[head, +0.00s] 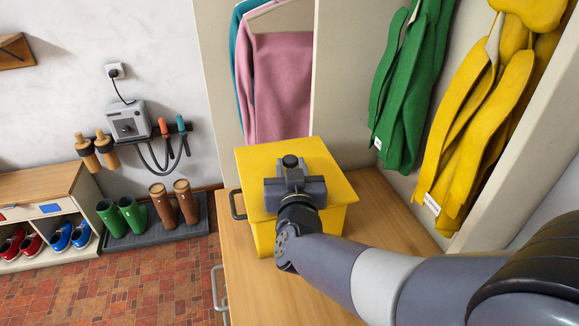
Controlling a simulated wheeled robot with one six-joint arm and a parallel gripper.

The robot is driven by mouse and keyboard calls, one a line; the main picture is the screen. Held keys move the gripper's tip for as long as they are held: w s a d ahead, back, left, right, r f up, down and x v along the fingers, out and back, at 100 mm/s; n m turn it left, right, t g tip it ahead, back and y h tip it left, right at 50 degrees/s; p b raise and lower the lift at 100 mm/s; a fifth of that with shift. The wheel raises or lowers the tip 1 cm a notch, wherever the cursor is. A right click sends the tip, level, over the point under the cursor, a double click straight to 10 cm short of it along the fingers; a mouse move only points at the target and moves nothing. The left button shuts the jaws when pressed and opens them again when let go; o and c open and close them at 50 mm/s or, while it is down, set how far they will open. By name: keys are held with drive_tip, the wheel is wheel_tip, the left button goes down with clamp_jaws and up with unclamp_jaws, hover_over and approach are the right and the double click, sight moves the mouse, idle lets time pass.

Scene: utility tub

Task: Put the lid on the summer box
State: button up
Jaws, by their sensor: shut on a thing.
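A yellow lid (262,165) lies flat over the yellow summer box (262,238), which stands on a wooden top. My gripper (291,172) is over the middle of the lid and shut on it. The gripper body hides the part of the lid that it grips, and the fingertips cannot be made out. The lid's edges reach out past the box walls at the left and right. I cannot tell whether the lid rests on the rim or hangs just above it. My arm hides the right part of the box front.
The wooden top (385,205) is bare to the right of the box. A dark handle (236,204) shows at its left. Green (412,85) and yellow garments (475,115) hang at the right, a pink one (282,85) behind. Boots (122,215) stand on a floor tray.

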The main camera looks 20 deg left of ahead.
sight(291, 164)
drive_tip(key=x, duration=0.3)
drive_tip(key=shift+w+a+r, duration=0.15)
drive_tip(key=shift+w+a, duration=0.05)
drive_tip(key=shift+w, duration=0.15)
wheel_tip(291, 164, down, 3)
drive_tip(key=shift+w+a+f, duration=0.15)
drive_tip(key=shift+f, duration=0.1)
drive_tip(key=shift+f, duration=0.45)
drive_tip(key=shift+f+b, duration=0.2)
drive_tip(key=shift+b, duration=0.3)
drive_tip(key=o, duration=1)
